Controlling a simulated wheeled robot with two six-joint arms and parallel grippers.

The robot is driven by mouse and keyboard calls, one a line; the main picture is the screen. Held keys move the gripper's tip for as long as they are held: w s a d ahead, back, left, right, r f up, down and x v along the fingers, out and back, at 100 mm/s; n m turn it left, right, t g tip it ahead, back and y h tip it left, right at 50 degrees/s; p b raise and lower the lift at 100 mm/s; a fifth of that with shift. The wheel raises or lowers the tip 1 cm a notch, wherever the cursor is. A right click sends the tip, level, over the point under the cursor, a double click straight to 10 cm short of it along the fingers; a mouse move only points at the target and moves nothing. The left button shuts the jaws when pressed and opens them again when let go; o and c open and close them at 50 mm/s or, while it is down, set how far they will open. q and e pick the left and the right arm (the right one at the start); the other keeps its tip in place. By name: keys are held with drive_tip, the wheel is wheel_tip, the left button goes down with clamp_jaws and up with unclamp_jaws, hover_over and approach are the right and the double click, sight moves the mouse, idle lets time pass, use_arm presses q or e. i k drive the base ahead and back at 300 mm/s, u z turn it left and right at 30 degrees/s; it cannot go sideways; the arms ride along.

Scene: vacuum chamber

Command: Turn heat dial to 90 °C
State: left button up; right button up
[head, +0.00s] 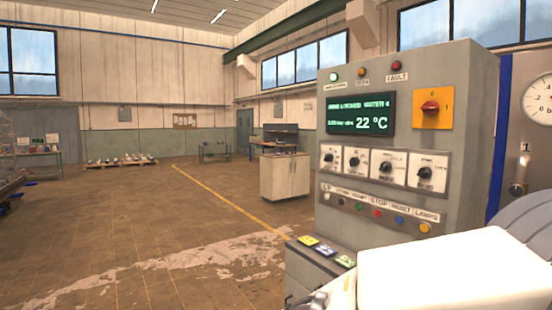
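A grey control cabinet (460,110) stands at the right in the head view. Its green display (361,113) reads 22 °C. Below the display is a white panel with a row of several black dials: the leftmost (328,158), the second (354,161), the third (385,166) and the rightmost (425,173). Their labels are too small to read surely, so I cannot tell which is the heat dial. My white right arm crosses the bottom right. A dark grey part at the bottom edge (316,300) seems to belong to my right gripper; its fingers are not clear. My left gripper is not in view.
A red rotary switch on a yellow plate (431,107) sits at the cabinet's upper right. A row of coloured buttons (377,212) runs below the dials. A round gauge (540,98) is at the far right. A beige cupboard (285,177) stands behind. The floor at left is open.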

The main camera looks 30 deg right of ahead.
sight(329, 158)
drive_tip(key=z, duration=0.05)
drive_tip(key=i, duration=1.1)
drive_tip(key=z, duration=1)
drive_tip(key=i, duration=0.85)
drive_tip(key=z, duration=0.6)
